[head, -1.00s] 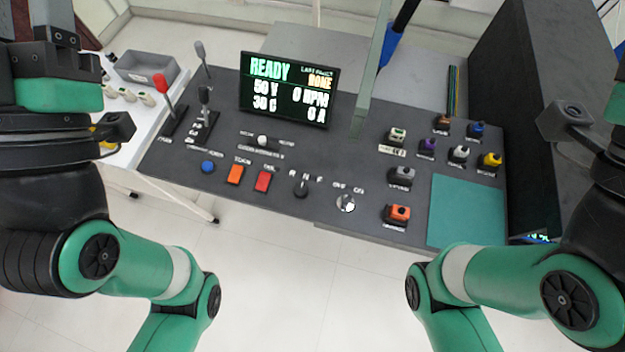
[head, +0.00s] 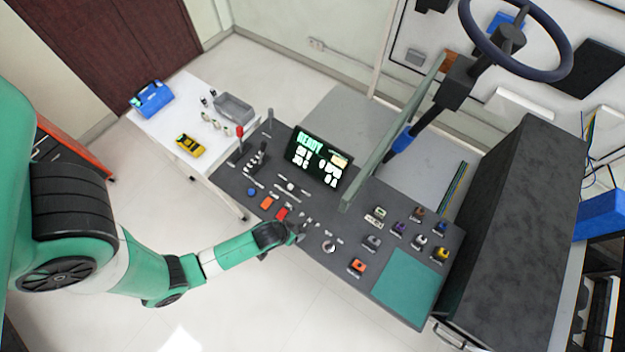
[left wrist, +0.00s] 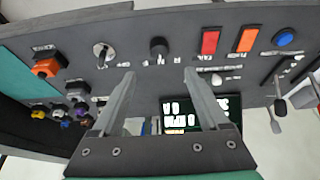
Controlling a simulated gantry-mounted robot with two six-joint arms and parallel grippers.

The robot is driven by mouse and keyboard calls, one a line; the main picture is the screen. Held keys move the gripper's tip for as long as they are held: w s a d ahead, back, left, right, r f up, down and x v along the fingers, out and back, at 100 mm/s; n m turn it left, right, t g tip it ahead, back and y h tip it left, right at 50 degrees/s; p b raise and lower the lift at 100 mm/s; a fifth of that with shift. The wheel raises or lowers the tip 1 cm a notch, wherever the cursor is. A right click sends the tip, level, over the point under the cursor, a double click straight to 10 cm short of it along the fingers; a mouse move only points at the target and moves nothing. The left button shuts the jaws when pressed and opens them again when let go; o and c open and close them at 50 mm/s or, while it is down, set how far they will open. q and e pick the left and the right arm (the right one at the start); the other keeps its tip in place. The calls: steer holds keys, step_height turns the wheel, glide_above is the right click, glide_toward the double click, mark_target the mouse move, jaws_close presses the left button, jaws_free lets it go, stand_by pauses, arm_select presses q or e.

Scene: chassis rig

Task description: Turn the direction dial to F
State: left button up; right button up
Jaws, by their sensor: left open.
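The direction dial (left wrist: 158,48) is a black round knob on the dark console, seen in the left wrist view with small white letters beside it. Which letter its pointer faces is too small to tell. My left gripper (left wrist: 160,78) is open and empty. Its two fingers reach toward the dial, which appears just beyond and between the fingertips, apart from them. In the head view my left gripper (head: 298,232) is over the console's front edge and hides the dial. My right gripper is not in view.
The key switch (head: 329,247) sits right of the dial, and red (head: 283,214) and orange (head: 267,202) rocker switches sit left. The display (head: 318,160) stands behind, beside a tall greenish panel (head: 385,140). Levers (head: 240,143) rise at the console's left.

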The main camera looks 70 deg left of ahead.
mark_target(303, 227)
arm_select(q)
steer(key=b+x, duration=0.5)
steer(key=x, duration=0.6)
steer(key=shift+w+a+f, duration=0.1)
steer(key=shift+w+f, duration=0.1)
steer(key=shift+f, duration=0.1)
steer(key=shift+c, duration=0.3)
jaws_close()
